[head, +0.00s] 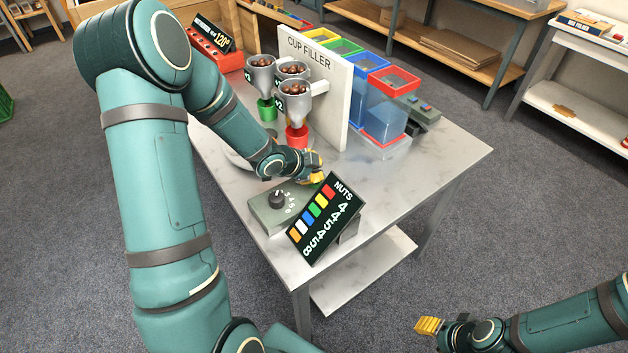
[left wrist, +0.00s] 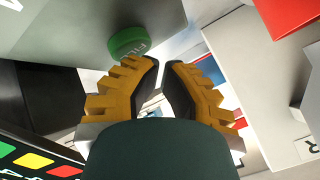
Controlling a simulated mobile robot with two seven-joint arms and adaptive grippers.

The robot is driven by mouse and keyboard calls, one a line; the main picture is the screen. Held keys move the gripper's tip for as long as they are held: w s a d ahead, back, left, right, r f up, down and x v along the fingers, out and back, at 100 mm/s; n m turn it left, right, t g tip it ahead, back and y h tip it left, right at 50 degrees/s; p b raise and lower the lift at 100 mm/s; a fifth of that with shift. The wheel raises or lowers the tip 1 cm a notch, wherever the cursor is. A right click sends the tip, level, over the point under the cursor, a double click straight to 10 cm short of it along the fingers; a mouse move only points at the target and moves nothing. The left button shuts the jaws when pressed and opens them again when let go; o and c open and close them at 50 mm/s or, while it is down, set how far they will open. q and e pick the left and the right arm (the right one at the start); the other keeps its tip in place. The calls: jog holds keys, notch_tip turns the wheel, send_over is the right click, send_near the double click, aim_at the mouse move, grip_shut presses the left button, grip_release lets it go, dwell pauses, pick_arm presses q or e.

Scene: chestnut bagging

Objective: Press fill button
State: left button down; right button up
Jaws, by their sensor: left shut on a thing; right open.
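The round green fill button (left wrist: 128,40) is on a grey control box in the left wrist view. The control box (head: 262,212) carries a black dial (head: 277,199) in the head view, where I cannot make out the button. My left gripper (head: 316,167) is beside the box's far end, above the table. Its yellow fingers (left wrist: 163,68) are drawn close together, tips just right of the button; I cannot tell whether they touch it. No held thing is visible between them. My right gripper (head: 428,325) is away from the table at lower right, empty.
A tilted NUTS sign (head: 322,218) stands in front of the box. Behind are the white CUP FILLER panel (head: 338,98), funnels of chestnuts (head: 294,100), a red cup (head: 297,137), a green cup (head: 267,110) and coloured bins (head: 380,110). The table's right side (head: 440,155) is clear.

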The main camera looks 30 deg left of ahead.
pick_arm(q)
jog(key=shift+f, duration=0.4)
dwell(0.3)
jog(key=shift+r, duration=0.2)
jog(key=shift+r+p, duration=0.65)
jog(key=shift+p, duration=0.1)
notch_tip(320, 180, up, 5)
jog(key=p, duration=0.4)
dwell(0.8)
